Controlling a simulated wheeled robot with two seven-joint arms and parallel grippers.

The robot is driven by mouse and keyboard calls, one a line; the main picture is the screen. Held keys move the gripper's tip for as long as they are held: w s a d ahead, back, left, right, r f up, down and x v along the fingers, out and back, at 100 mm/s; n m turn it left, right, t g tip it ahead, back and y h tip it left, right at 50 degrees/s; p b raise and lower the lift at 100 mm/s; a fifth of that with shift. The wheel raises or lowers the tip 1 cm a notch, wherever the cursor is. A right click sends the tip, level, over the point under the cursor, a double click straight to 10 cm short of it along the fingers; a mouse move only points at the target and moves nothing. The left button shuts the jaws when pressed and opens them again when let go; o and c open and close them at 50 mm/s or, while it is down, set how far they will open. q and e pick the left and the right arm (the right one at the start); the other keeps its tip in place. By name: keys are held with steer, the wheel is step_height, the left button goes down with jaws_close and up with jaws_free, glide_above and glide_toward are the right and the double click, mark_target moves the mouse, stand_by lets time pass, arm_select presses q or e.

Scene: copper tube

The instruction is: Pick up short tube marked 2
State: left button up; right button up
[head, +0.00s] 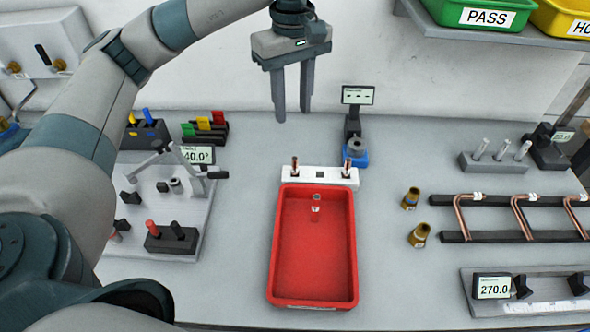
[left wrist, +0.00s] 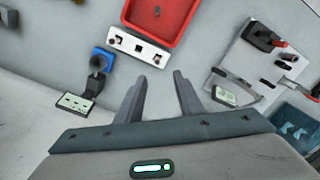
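A white holder block (head: 320,177) stands just behind the red tray (head: 312,255). Two short copper tubes stand upright in it, one at the left end (head: 295,166) and one at the right end (head: 347,168). I cannot read a number on either. My left gripper (head: 293,114) is open and empty, pointing down above the table behind the holder. The holder also shows in the left wrist view (left wrist: 138,46), ahead of the open fingers. My right gripper is not in view.
A blue device (head: 355,156) with a small display stands right of the holder. A clamp fixture (head: 160,205) is at left. Two brass fittings (head: 418,235) and a rack of bent copper tubes (head: 515,220) are at right. A shelf with bins (head: 485,15) hangs upper right.

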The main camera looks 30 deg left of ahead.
arm_select(q)
steer(key=p, duration=0.4)
glide_above(294, 158)
steer(key=s, duration=0.1)
step_height(294, 158, down, 11)
steer(key=shift+d+f, duration=0.15)
steer(key=shift+f, duration=0.2)
steer(key=shift+w+f+p, duration=0.15)
steer(key=shift+f+p, duration=0.2)
steer(key=shift+p, duration=0.25)
steer(key=f+p, duration=0.2)
steer(key=f, duration=0.1)
steer(key=shift+w+f, duration=0.3)
steer(key=shift+w, duration=0.05)
steer(key=shift+f+p, duration=0.3)
steer(key=shift+f, duration=0.15)
